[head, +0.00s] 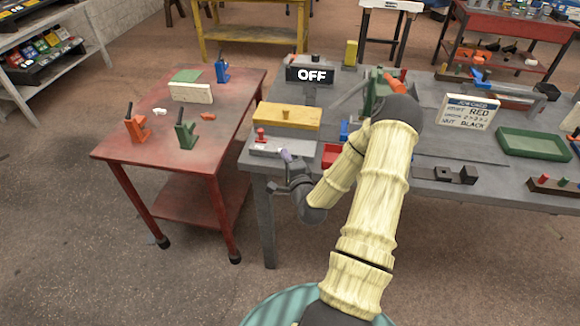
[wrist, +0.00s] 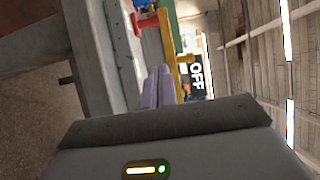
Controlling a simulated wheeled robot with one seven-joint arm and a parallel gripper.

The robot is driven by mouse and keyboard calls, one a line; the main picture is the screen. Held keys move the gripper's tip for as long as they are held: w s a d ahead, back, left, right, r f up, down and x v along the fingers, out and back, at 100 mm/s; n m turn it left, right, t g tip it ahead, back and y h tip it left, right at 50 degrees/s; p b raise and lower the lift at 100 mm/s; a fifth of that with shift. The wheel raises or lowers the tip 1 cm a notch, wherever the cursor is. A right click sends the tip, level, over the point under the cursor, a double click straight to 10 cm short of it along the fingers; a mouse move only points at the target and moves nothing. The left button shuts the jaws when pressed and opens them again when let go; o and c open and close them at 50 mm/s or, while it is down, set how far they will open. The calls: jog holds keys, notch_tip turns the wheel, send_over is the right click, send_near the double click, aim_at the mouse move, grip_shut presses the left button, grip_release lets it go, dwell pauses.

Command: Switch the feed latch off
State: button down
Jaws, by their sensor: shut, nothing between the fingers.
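A grey block with a red knob (head: 261,135) sits at the front left corner of the grey bench; I see no label naming it the feed latch. A red part, apparently this knob, also shows in the wrist view (wrist: 136,24). A black sign (head: 311,75) at the back of the bench reads OFF, and it shows sideways in the wrist view (wrist: 197,75). My gripper (head: 286,155) is at the bench's front edge, to the right of the red knob. Its lavender fingers (wrist: 158,88) are together and empty. In the wrist view they look apart from the red part.
A yellow block (head: 287,116) stands just behind the knob. A red bin (head: 331,155) lies to the right, partly behind my arm. A white text board (head: 468,112) and green tray (head: 533,143) are farther right. A red table (head: 165,121) stands at left, across a narrow gap.

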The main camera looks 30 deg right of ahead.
jog(key=v, duration=0.2)
jog(key=shift+s+a, duration=0.25)
jog(key=shift+s, duration=0.1)
jog(key=shift+w, duration=0.1)
jog(key=a+n+g+y+p, duration=0.2)
jog(key=a+n+g+y, duration=0.3)
jog(key=a+n+g, duration=0.5)
jog(key=s+a+r+n+g, duration=0.2)
jog(key=s+a+r+n, duration=0.2)
jog(key=s, duration=0.4)
jog(key=s+a+r+n+g+h+p, duration=0.1)
jog(key=s+a+r+n+g, duration=0.2)
jog(key=s+a+r+n, duration=0.2)
jog(key=s+r+n, duration=0.1)
jog(key=s+r, duration=0.1)
jog(key=s, duration=0.1)
jog(key=shift+s+a+n, duration=0.15)
jog(key=shift+a+n, duration=0.05)
jog(key=shift+n, duration=0.1)
